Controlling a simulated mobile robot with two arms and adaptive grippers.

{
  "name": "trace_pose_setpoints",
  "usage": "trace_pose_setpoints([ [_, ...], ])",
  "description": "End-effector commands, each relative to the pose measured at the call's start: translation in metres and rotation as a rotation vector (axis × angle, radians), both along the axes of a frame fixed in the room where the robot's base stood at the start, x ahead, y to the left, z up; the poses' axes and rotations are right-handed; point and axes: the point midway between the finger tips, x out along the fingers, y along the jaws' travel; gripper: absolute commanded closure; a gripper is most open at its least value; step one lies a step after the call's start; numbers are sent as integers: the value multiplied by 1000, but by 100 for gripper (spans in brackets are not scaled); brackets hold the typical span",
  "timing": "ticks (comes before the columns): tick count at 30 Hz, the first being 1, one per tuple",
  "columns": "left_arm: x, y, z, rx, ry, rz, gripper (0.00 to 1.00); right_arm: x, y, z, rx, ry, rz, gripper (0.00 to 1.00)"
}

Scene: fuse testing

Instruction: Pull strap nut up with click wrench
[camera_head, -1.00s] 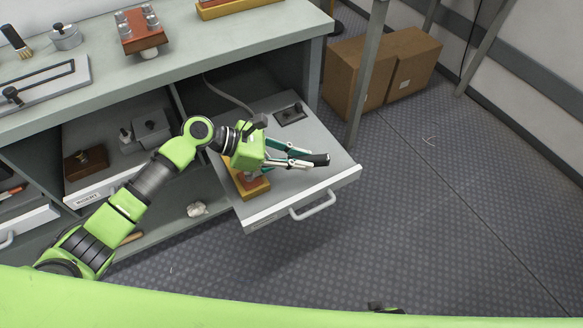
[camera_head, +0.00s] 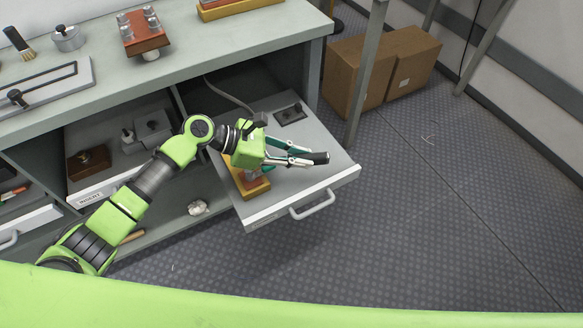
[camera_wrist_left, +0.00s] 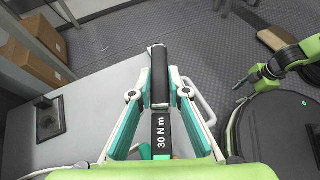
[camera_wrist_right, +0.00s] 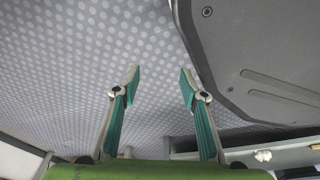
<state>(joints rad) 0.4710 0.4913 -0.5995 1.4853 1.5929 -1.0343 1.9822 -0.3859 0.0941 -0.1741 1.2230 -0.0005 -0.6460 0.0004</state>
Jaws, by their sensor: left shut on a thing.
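The click wrench (camera_wrist_left: 160,85) has a dark handle marked "30 N m" and shows between my left fingers in the left wrist view. Its handle end (camera_head: 321,158) sticks out past the fingertips in the head view. My left gripper (camera_head: 302,159) is shut on the wrench above the open drawer. A yellow-orange block (camera_head: 260,189) lies in the drawer below my left wrist. I cannot make out the strap nut; the gripper and wrist hide much of that spot. My right gripper (camera_wrist_right: 160,77) is open and empty over the floor, with its fingers apart.
The open drawer (camera_head: 325,178) has a handle (camera_head: 312,205) in front and a dark plate (camera_head: 290,115) near its back. The bench top (camera_head: 195,55) holds tools above. Cardboard boxes (camera_head: 385,65) stand behind. The floor at right is clear.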

Motion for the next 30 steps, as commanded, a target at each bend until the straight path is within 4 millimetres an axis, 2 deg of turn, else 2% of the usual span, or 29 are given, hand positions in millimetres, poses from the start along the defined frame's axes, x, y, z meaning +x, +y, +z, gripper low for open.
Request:
trace_pose_setpoints([
  [30,0,0,11,-2,-2,0,100,-18,-14,-20,-11,-8,4,60],
])
